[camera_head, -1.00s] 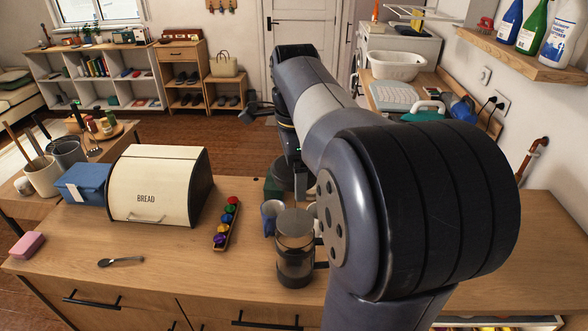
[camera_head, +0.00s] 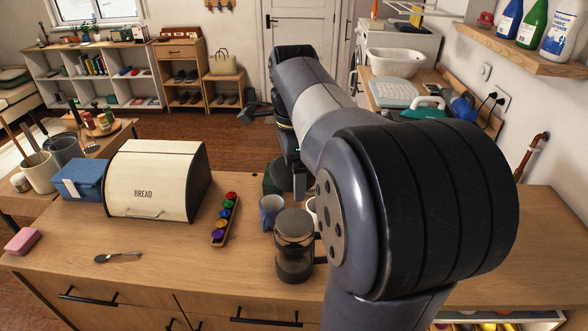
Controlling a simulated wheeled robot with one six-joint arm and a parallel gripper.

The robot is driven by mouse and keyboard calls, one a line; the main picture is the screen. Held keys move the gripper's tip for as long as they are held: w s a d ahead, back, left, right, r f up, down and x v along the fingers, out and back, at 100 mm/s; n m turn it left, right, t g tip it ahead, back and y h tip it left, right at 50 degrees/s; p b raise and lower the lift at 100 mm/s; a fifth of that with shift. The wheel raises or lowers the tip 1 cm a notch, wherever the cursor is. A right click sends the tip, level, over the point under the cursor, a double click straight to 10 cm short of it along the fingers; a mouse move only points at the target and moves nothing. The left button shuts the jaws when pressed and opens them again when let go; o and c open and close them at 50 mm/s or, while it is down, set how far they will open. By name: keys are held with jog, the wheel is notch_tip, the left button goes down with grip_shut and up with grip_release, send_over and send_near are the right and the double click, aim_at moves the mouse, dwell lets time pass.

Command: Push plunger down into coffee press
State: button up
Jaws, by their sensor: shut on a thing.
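The coffee press (camera_head: 294,262) stands upright on the counter, just left of my arm's large near joint. It has a dark lid (camera_head: 293,222), a clear glass body and dark contents low inside. My gripper (camera_head: 300,190) points down from the far end of my arm, just above and behind the lid. It is small and dark here. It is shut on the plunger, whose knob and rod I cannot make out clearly. The right side of the press is close to my arm and partly hidden by it.
A tray of coloured capsules (camera_head: 225,220), a bread box (camera_head: 150,185) and a spoon (camera_head: 117,257) lie further left.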

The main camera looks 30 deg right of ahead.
jog(key=shift+f, duration=0.2)
dwell(0.5)
jog(key=shift+f+b, duration=0.8)
jog(key=shift+f, duration=0.35)
jog(key=shift+f, duration=0.25)
jog(key=b, duration=0.4)
send_over(294, 221)
jog(key=shift+w+f, duration=0.15)
jog(key=shift+f, duration=2.75)
jog(key=shift+f, duration=0.25)
jog(key=shift+f+b, duration=1.3)
jog(key=shift+f, duration=0.95)
jog(key=shift+f, duration=0.25)
jog(key=shift+f+b, duration=0.4)
jog(key=shift+f, duration=0.1)
